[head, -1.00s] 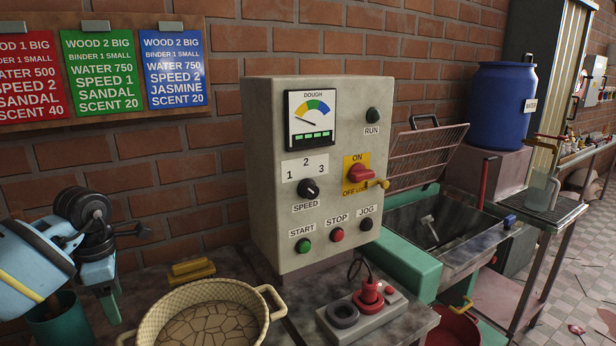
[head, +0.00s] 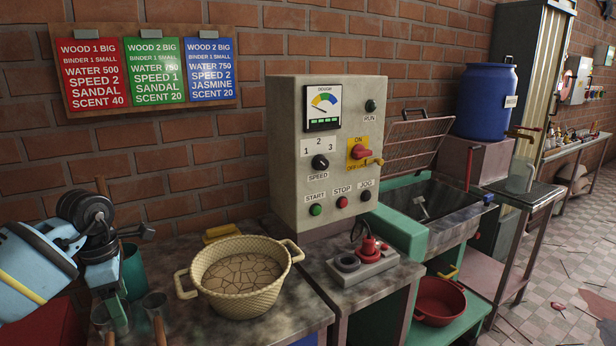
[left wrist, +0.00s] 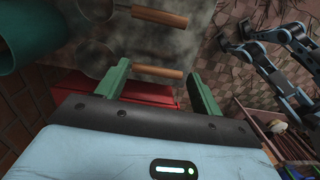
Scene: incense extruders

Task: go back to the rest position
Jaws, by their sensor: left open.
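A woven two-handled basin (head: 245,303) stands on the worktable, right of my left gripper. A green cup (head: 133,272) is close behind the gripper. The control box (head: 290,185) stands at the back. A red pot (head: 440,300) sits lower right. Tiled floor (head: 560,310) is mostly open at right.

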